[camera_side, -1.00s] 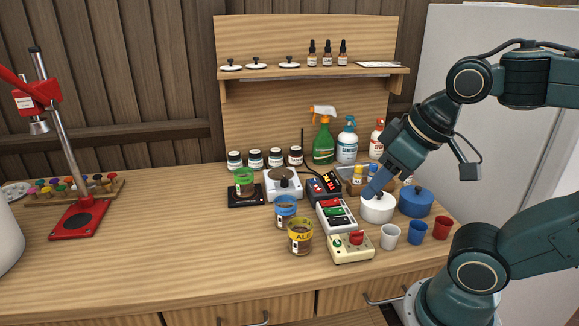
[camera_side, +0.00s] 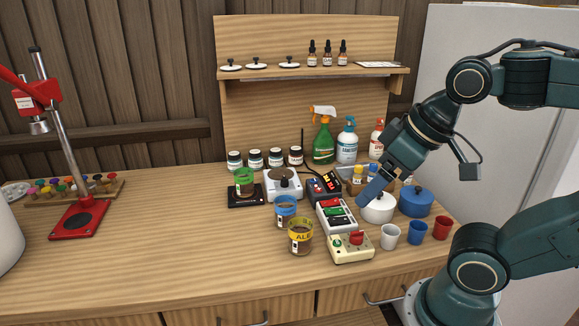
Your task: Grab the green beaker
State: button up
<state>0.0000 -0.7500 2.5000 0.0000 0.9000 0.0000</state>
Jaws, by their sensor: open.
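The green beaker (camera_side: 244,182) is a small cup with a green band around its rim and brown contents. It stands upright on a black square scale or plate (camera_side: 246,198) near the middle of the table. My gripper (camera_side: 370,192) is at the right, over the white pot and well apart from the beaker.
A blue-banded beaker (camera_side: 286,211) and a yellow-banded beaker (camera_side: 300,236) stand in front. A white scale (camera_side: 284,183), a dark device (camera_side: 323,187), a white pot (camera_side: 378,208) and a blue pot (camera_side: 415,201) are nearby. Jars (camera_side: 255,158) line the back. The table's left middle is clear.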

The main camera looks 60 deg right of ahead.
jog(key=shift+w, duration=0.1)
jog(key=w+d+r+n, duration=0.1)
jog(key=w+d, duration=0.1)
jog(key=w, duration=0.9)
jog(key=w+d+r, duration=0.1)
jog(key=w+d, duration=0.2)
jog(key=w, duration=0.7)
jog(key=w+d+f, duration=0.4)
jog(key=w+f, duration=0.2)
jog(key=w, duration=0.2)
jog(key=w+d+f+g, duration=0.1)
jog(key=w+d+f, duration=0.4)
jog(key=w, duration=0.4)
jog(key=shift+w+d+f+n+y, duration=0.15)
jog(key=shift+d+f+n+y, duration=0.2)
jog(key=shift+f, duration=0.35)
jog(key=shift+a, duration=0.1)
send_over(251, 194)
jog(key=shift+w+d+f, duration=0.1)
jog(key=shift+f, duration=1.25)
jog(key=shift+w+d+f, duration=0.1)
jog(key=shift+d+f, duration=0.05)
jog(key=shift+f, duration=1.15)
jog(key=shift+w+d+f, duration=0.1)
jog(key=shift+f, duration=1.25)
